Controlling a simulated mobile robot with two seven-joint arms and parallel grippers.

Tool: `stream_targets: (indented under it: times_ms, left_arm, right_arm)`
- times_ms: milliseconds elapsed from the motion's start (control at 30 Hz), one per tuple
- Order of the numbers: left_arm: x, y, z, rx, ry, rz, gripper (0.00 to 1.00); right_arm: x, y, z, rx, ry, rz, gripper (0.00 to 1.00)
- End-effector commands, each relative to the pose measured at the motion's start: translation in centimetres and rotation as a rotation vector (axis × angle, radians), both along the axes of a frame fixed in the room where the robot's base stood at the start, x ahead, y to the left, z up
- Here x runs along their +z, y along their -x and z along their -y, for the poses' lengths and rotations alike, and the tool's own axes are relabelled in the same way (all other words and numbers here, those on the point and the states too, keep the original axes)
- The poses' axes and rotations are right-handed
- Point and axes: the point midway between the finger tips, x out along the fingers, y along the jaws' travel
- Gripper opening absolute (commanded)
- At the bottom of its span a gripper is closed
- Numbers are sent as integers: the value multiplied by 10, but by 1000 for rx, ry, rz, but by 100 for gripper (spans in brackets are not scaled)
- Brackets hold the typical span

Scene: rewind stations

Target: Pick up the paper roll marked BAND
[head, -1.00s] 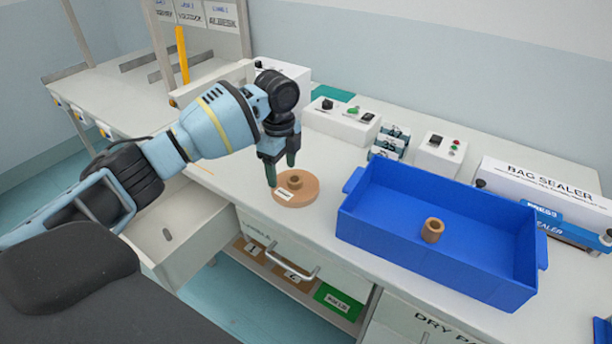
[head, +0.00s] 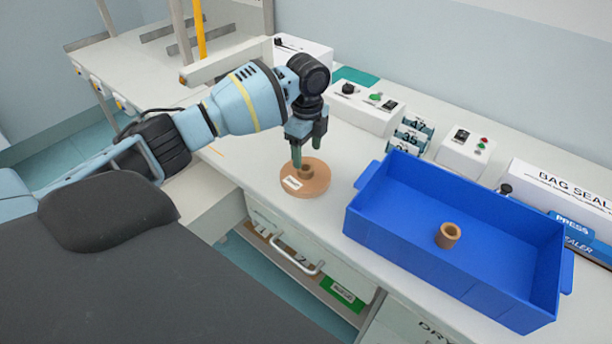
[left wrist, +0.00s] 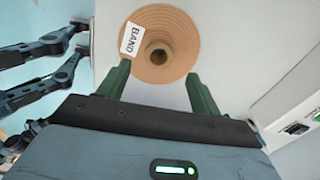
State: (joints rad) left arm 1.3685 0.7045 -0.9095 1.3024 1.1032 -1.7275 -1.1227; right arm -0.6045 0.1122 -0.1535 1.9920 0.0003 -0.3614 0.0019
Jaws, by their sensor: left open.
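The brown paper roll (head: 316,183) lies flat on the white bench, left of the blue crate. A raised core stands at its middle. In the left wrist view the roll (left wrist: 173,30) carries a white label reading BAND (left wrist: 130,38). My left gripper (head: 307,155) is open and points down above the roll's far side. In the left wrist view its two green fingers (left wrist: 158,80) are spread apart at the roll's near edge, with the core beyond and between them. I cannot tell whether the fingertips touch the roll.
A blue crate (head: 357,225) with a small brown core (head: 448,235) inside stands right of the roll.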

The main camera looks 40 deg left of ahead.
Motion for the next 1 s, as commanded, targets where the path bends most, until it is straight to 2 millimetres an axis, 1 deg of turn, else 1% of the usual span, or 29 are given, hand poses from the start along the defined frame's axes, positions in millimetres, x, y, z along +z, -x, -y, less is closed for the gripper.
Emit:
stream_targets:
  times_ms: [333,467,667,767,1000]
  left_arm:
    - [-43,3,-3,0,-1,-2,65]
    - [-50,3,-2,-1,0,-1,65]
    - [-50,3,-2,-1,0,0,65]
    - [-50,3,-2,-1,0,0,54]
    - [-50,2,-2,-1,0,0,23]
  right_arm:
    - [0,0,0,0,0,0,60]
    - [0,0,0,0,0,0,60]
    - [0,0,0,-1,-1,0,60]
    - [0,0,0,-1,-1,0,60]
    - [0,0,0,-1,0,-1,60]
